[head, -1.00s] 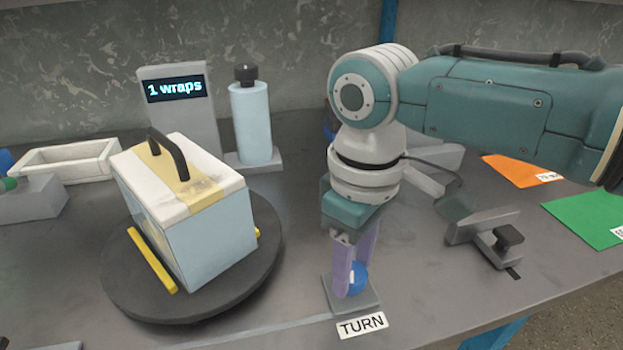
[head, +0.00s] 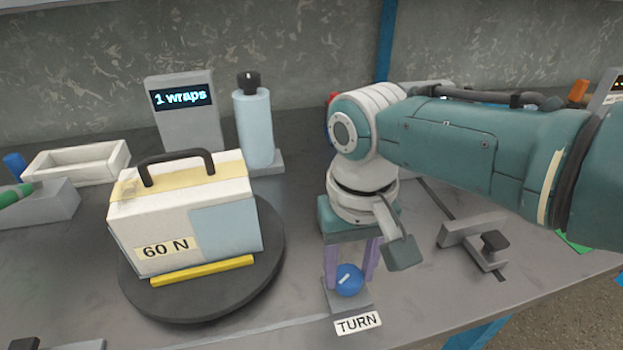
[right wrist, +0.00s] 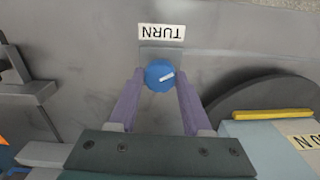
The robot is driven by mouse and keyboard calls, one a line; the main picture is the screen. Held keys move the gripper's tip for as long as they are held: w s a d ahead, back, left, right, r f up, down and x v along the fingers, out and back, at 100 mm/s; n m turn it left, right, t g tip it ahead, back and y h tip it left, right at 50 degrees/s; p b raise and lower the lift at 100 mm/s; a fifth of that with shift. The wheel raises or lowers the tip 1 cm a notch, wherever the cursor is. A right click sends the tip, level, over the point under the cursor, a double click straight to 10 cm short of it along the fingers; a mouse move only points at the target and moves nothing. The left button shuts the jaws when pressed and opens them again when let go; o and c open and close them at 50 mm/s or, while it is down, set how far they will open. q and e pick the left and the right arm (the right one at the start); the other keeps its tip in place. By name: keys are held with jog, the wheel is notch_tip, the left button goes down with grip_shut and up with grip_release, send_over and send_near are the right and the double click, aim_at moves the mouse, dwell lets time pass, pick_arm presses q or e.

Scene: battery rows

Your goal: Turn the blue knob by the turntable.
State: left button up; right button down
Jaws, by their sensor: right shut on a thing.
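The blue knob (head: 349,281) with a white mark sits on a small grey base behind the TURN label (head: 358,322). My right gripper (head: 350,270) points down, its purple fingers on either side of the knob and shut on it. In the right wrist view the knob (right wrist: 157,73) lies between the two fingertips. The dark round turntable (head: 205,305) is left of the knob. It carries a white and light-blue box with a dark handle (head: 180,205), a 60 N label and a yellow strip at its foot. My left gripper is not in view.
A grey display (head: 183,125) reads "1 wraps" behind the turntable, beside a light-blue bottle (head: 254,128). A white open tray (head: 78,160) is at the left. A grey bracket with a black knob (head: 470,243) stands right of my gripper.

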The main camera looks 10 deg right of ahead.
aim_at(349, 275)
dwell(0.5)
jog(key=shift+c, duration=1.7)
grip_release()
notch_tip(349, 275, up, 10)
jog(key=p, duration=0.5)
